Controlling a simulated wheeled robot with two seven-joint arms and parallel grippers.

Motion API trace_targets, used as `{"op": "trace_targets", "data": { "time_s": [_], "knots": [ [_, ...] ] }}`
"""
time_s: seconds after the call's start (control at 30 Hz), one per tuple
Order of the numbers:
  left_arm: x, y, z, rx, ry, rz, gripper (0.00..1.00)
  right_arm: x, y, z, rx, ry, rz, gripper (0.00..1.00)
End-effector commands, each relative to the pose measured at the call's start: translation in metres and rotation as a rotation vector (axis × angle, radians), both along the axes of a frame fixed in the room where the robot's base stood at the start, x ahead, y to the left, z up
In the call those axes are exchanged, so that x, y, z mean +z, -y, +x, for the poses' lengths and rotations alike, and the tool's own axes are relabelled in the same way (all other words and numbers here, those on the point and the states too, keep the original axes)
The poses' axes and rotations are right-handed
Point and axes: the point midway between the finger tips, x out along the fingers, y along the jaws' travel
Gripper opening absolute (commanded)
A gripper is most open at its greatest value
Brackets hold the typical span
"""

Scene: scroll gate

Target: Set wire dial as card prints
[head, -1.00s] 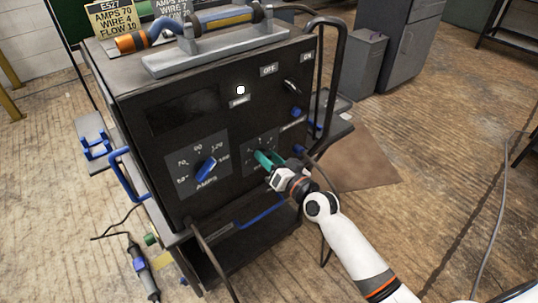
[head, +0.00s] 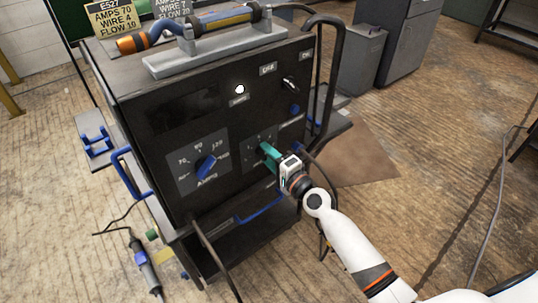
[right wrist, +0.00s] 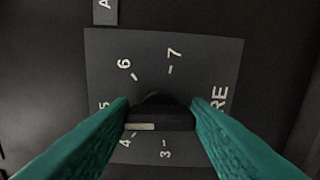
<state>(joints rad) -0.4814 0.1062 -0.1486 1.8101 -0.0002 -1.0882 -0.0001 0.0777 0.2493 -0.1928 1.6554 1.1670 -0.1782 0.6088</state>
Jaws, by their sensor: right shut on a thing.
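The wire dial's plate (head: 249,147) is on the front of the black machine, right of the amps dial. In the right wrist view the plate (right wrist: 215,60) shows 3 to 7 around a black knob (right wrist: 160,119). The knob's pale mark points left, near 4 and 5; its exact setting is unclear. My right gripper (head: 267,154) is shut on this knob, with a teal finger on either side. A yellow card (head: 112,18) on top reads E527, AMPS 70, WIRE 4, FLOW 10. My left gripper is out of view.
The amps dial (head: 205,166) with its blue knob is left of the wire dial. A grey card (head: 173,14) stands beside the yellow one. A blue side handle (head: 131,172) and a dark tube handle (head: 338,70) flank the machine. A torch (head: 145,268) hangs lower left.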

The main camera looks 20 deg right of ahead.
Motion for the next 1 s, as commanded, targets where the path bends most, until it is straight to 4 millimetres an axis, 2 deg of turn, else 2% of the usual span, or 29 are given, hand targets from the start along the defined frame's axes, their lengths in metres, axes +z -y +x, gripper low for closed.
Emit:
{"op": "trace_targets", "data": {
  "time_s": [0.57, 0.7, 1.0],
  "knots": [
    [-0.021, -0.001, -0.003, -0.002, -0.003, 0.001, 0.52, -0.001, 0.0, 0.0, -0.003, -0.185, 0.513, 0.21],
    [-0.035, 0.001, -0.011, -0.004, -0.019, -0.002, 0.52, -0.002, 0.0, 0.0, -0.003, -0.225, 0.624, 0.21],
    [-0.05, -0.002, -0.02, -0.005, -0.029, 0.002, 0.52, -0.003, -0.001, 0.0, -0.003, -0.289, 0.797, 0.21]
  ]
}}
